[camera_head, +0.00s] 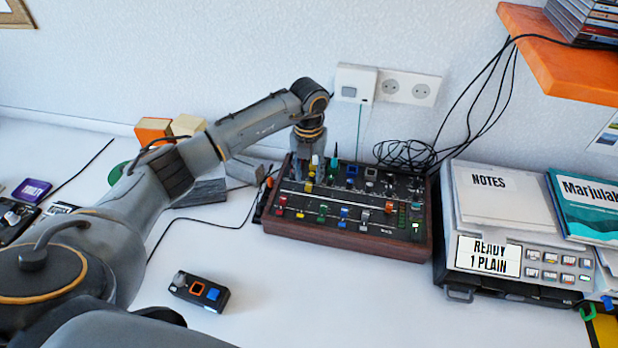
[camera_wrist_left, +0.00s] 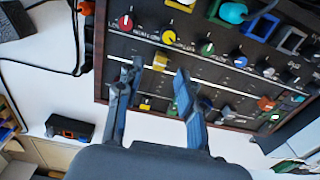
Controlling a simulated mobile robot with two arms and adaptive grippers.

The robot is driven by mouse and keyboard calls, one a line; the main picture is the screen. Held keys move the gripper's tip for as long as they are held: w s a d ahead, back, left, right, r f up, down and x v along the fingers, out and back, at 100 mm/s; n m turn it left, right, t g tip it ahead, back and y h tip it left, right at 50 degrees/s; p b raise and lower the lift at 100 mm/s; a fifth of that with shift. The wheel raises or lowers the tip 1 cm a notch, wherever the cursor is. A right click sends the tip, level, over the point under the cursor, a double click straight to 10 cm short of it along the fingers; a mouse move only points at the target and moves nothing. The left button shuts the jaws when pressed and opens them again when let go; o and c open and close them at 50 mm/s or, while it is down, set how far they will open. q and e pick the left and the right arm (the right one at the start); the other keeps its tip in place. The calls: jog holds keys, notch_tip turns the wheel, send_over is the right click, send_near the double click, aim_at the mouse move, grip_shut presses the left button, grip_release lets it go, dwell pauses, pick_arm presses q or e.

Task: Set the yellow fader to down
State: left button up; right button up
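The mixer (camera_head: 340,240) is a dark panel in a wooden case. Its yellow fader cap (camera_wrist_left: 160,61) stands high in its slot, just below the white line and the yellow knob (camera_wrist_left: 168,37); it also shows in the head view (camera_head: 308,187). A second yellow piece (camera_wrist_left: 145,104) sits lower in the same column, near the front edge. My left gripper (camera_wrist_left: 158,72) reaches down over the panel with its fingers apart, one on each side of the yellow cap. I cannot tell whether either finger touches it. My right gripper is in neither view.
Red, green, blue, white and orange controls stand close by on the panel. A small device with a blue button (camera_head: 200,291) lies in front on the table. A grey machine with papers (camera_head: 470,292) stands to the right, below an orange shelf (camera_head: 560,55).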

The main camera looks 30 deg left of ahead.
aim_at(309, 185)
pick_arm(q)
jog(key=shift+f, duration=1.75)
grip_shut()
jog(key=shift+s, duration=0.1)
